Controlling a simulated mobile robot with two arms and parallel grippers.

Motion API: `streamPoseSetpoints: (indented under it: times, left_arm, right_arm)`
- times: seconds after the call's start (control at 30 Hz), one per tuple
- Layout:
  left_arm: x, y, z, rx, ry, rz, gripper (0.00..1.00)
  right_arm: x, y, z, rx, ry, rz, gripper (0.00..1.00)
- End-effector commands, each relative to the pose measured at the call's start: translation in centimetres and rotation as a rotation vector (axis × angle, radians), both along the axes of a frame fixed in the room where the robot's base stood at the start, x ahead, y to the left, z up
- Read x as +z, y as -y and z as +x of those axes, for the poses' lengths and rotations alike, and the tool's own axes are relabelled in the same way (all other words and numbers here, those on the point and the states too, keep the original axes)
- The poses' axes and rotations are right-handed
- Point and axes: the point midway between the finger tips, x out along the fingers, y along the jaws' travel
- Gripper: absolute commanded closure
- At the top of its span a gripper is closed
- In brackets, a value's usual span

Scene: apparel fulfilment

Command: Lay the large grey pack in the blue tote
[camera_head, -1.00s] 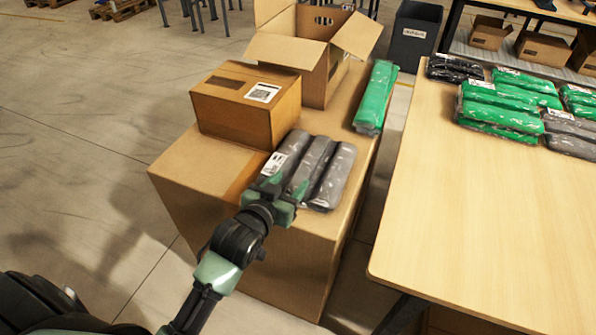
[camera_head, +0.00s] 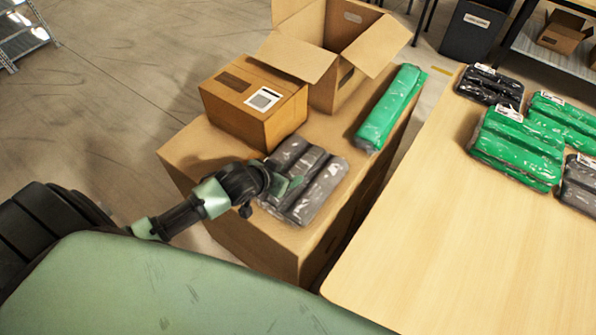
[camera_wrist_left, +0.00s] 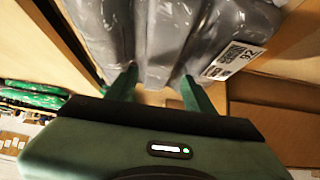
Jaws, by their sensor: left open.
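The large grey pack (camera_head: 312,185) lies on top of a big cardboard box (camera_head: 235,210). It is three grey rolls side by side in clear wrap. My left gripper (camera_head: 287,186) is at the pack's left side in the head view and covers part of it. In the left wrist view the fingers (camera_wrist_left: 160,92) are apart and point at the near edge of the grey pack (camera_wrist_left: 165,40), which has a white label. I cannot tell whether they touch it. My right gripper is not in view. I see no blue tote.
A closed carton (camera_head: 250,110) and an open carton (camera_head: 345,75) stand behind the pack, and a green pack (camera_head: 390,108) lies to its right. The wooden table (camera_head: 450,230) holds several green, black and grey packs. A dark bin (camera_head: 475,30) stands beyond.

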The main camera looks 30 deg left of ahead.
Motion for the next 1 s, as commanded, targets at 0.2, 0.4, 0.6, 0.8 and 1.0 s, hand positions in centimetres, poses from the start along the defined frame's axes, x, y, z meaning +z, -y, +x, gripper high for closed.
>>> streamPoseSetpoints:
  times: [0.2, 0.4, 0.6, 0.8, 1.0]
  left_arm:
    - [-2.0, 0.3, 2.3, 0.001, 0.001, -0.001, 0.47]
    - [-3.1, 0.4, 3.2, -0.001, 0.002, 0.0, 0.47]
    - [-3.2, 0.4, 3.2, -0.002, 0.002, 0.0, 0.47]
    - [-3.2, 0.4, 3.2, -0.002, 0.002, 0.0, 1.0]
    - [-3.1, 0.4, 3.3, -0.002, 0.003, 0.0, 1.0]
  right_arm:
    - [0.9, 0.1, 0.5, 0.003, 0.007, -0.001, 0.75]
    - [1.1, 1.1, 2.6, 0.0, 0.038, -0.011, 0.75]
    - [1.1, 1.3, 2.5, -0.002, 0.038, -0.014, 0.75]
    - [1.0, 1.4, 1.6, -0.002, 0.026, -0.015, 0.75]
    - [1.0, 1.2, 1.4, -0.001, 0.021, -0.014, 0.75]
